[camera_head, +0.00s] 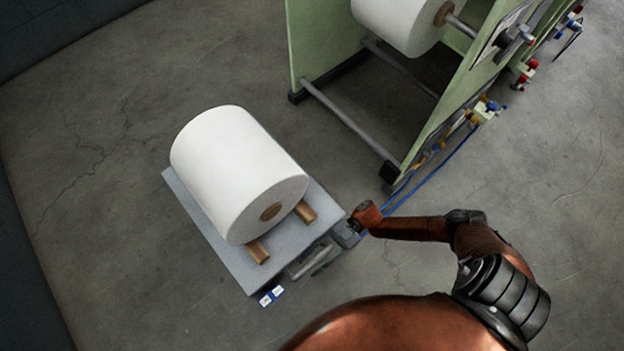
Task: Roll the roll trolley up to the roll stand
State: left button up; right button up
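The roll trolley (188,204) is a low grey platform on the floor, left of centre. A large white roll (232,165) lies on it between wooden chocks (258,251). The roll stand (306,45) is a green frame at the upper right, apart from the trolley across a strip of bare floor. It holds another white roll (398,22) on a shaft. My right gripper (349,233) is at the trolley's near right corner, beside its handle bar (311,262). Its fingers are small and partly hidden, so I cannot tell whether they grip. My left gripper is not in view.
Blue hoses (432,172) and coloured fittings (487,107) run along the stand's right side, with a hose near the floor by its front foot (390,172). The concrete floor (100,110) left of the trolley is clear. A dark wall (30,260) runs along the left edge.

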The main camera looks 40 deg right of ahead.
grip_shut()
jog(key=shift+d, duration=0.1)
dwell(0.5)
